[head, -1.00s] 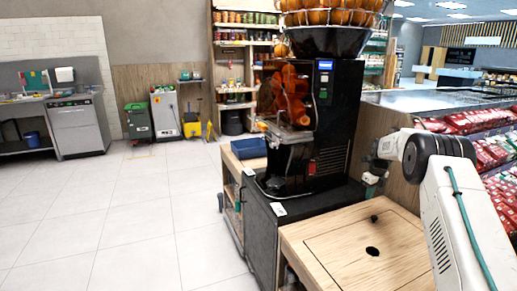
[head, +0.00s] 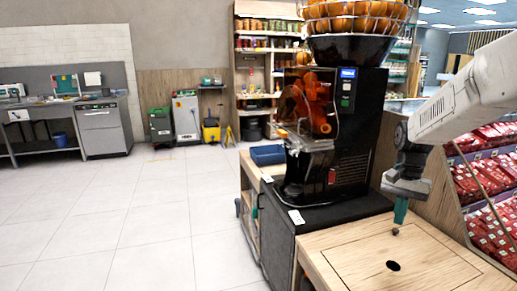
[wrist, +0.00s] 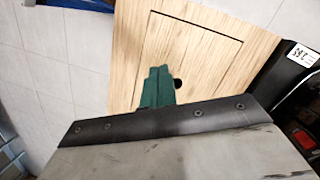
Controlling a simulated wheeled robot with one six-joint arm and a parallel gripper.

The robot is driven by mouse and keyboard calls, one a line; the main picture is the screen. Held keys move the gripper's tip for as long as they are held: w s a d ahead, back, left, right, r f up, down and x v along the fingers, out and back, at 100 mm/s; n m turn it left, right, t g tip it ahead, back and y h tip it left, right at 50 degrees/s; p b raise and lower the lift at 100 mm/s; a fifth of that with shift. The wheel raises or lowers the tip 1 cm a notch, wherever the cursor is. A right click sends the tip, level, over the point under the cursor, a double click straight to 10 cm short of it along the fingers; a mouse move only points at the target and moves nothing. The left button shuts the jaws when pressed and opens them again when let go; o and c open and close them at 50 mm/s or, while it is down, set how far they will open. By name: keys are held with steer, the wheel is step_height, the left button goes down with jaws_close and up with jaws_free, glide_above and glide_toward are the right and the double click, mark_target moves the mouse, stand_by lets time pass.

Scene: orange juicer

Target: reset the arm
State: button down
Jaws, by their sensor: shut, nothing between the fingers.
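My gripper (head: 398,214) hangs down from my white arm on the right of the head view, over the right part of the light wooden counter top (head: 345,250). Its green fingers are together and hold nothing. In the wrist view the green fingertips (wrist: 157,88) show close together in front of the wooden top (wrist: 128,60), beside its dark round hole (wrist: 178,83). The black orange juicer (head: 345,140) stands to the left of and behind the gripper, with oranges in the wire basket (head: 350,15) on top.
A black cabinet (head: 275,235) bears the juicer. A blue tray (head: 267,155) sits behind it. Shelves of red packages (head: 485,175) stand close on the right. The tiled floor (head: 150,220) at the left is clear.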

steer(key=s+a+r+n+t, duration=0.1)
steer(key=s+a+r+n, duration=0.1)
steer(key=s, duration=0.8)
steer(key=s+a+r+n+t, duration=0.1)
steer(key=s+a+r+n, duration=0.2)
steer(key=s, duration=0.7)
steer(key=s+a+r+n+t, duration=0.1)
steer(key=s+a+r+n, duration=0.2)
steer(key=s+a, duration=0.3)
steer(key=shift+s+n+h, duration=0.4)
steer(key=shift+s, duration=1.8)
